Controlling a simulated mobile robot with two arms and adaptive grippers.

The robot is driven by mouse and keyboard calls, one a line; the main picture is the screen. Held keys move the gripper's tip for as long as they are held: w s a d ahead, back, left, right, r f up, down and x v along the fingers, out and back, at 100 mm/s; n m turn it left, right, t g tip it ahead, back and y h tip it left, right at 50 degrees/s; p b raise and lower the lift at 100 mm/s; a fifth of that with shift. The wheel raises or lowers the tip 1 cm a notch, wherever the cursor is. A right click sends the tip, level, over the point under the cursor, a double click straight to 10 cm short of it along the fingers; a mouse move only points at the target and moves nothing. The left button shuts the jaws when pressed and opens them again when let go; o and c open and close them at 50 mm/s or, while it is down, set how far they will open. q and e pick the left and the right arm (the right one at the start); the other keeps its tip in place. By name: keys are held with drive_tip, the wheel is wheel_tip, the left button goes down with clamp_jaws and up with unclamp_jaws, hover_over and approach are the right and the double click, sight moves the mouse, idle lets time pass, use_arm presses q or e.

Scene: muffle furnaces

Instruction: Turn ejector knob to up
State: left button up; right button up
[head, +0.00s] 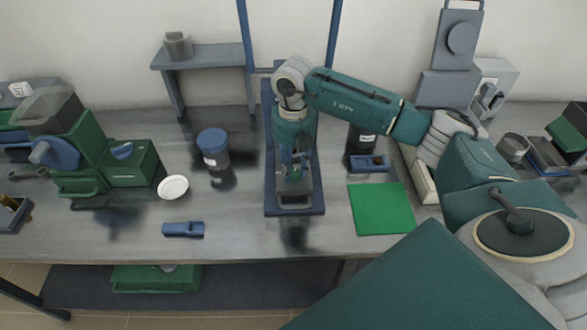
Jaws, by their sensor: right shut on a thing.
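A device with a long dark blue base (268,203) stands on the table in the middle of the head view, between two tall blue uprights behind it. My right gripper (293,172) points down over the front part of this base. Its fingers are shut on a small green piece, which seems to be the ejector knob; the fingers hide most of it, and I cannot tell which way it is turned. A grey handle-like bar lies just in front of the fingers. My left gripper is not in view.
A dark jar with a blue lid (212,139) and a white dish (173,187) stand left of the base. A green mat (381,209) and a small blue tray (369,163) lie to its right. A blue block (183,229) lies near the front edge.

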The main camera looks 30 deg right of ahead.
sight(295, 172)
drive_tip(key=m, duration=0.6)
drive_tip(key=shift+w+r, duration=0.1)
drive_tip(key=shift+d+m, duration=0.1)
drive_tip(key=shift+m, duration=0.2)
idle(0.3)
drive_tip(key=o, duration=1.2)
drive_tip(key=shift+s, duration=0.2)
drive_tip(key=shift+c, duration=0.2)
drive_tip(key=shift+w+r, duration=0.1)
wheel_tip(295, 172, up, 12)
drive_tip(key=shift+f, duration=0.2)
